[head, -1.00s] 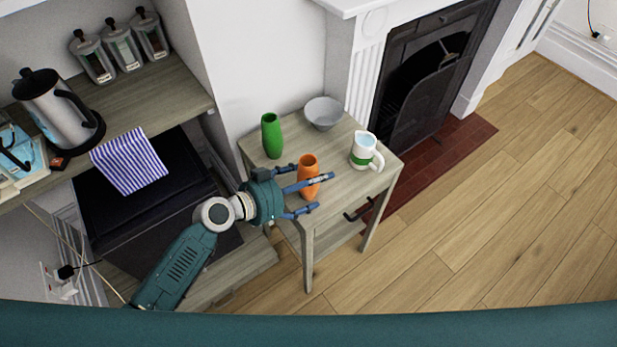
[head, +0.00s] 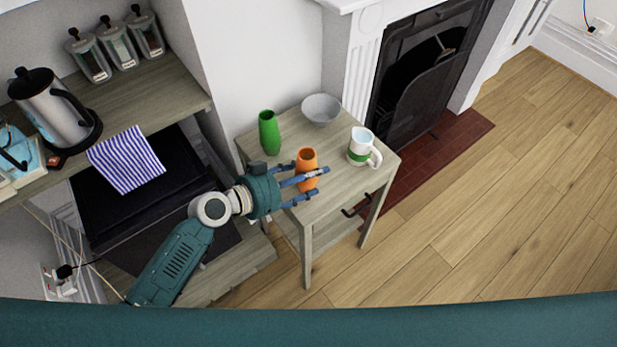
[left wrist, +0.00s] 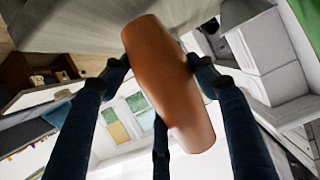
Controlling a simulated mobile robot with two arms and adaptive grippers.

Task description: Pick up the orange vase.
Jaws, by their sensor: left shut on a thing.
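The orange vase (head: 307,160) is at the front of the small wooden side table in the head view. My left gripper (head: 306,179) reaches in from the left with its blue fingers around the vase and is shut on it. In the left wrist view the vase (left wrist: 170,85) fills the middle, with the dark blue fingers (left wrist: 160,75) against its sides. Whether the vase's base touches the tabletop is hard to tell. My right gripper is not in view.
The side table (head: 337,152) also holds a green vase (head: 269,133), a grey bowl (head: 321,109) and a white and green mug (head: 362,147). A shelf with a kettle (head: 52,108) and jars stands at left. A fireplace (head: 425,80) is behind. Open floor lies to the right.

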